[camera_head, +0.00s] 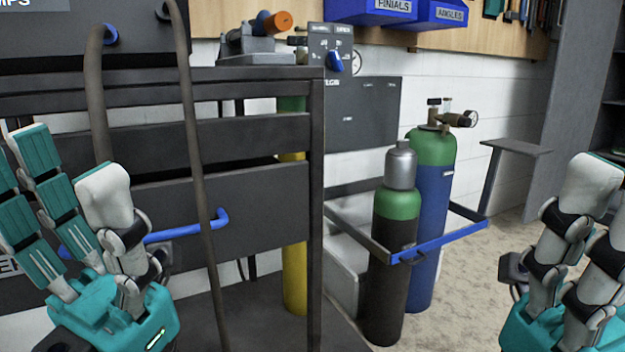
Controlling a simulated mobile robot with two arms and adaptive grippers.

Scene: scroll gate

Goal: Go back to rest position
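My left gripper (70,168) is at the left edge, fingers up. Its teal-padded fingers stand apart from the white-backed finger, so it is open, with nothing seen between them. It is in front of the dark metal bench frame; contact with it cannot be told. My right gripper (598,190) is at the right edge, fingers up and partly cut off by the frame. Its opening is out of sight, and no held object shows.
A dark bench frame (313,200) with hanging hoses (197,150) and a blue bar (185,230) fills the left. Gas cylinders, black (390,280) and blue (428,220), stand in a blue-fronted rack (437,243). Bare floor (470,290) lies between the cylinders and my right gripper.

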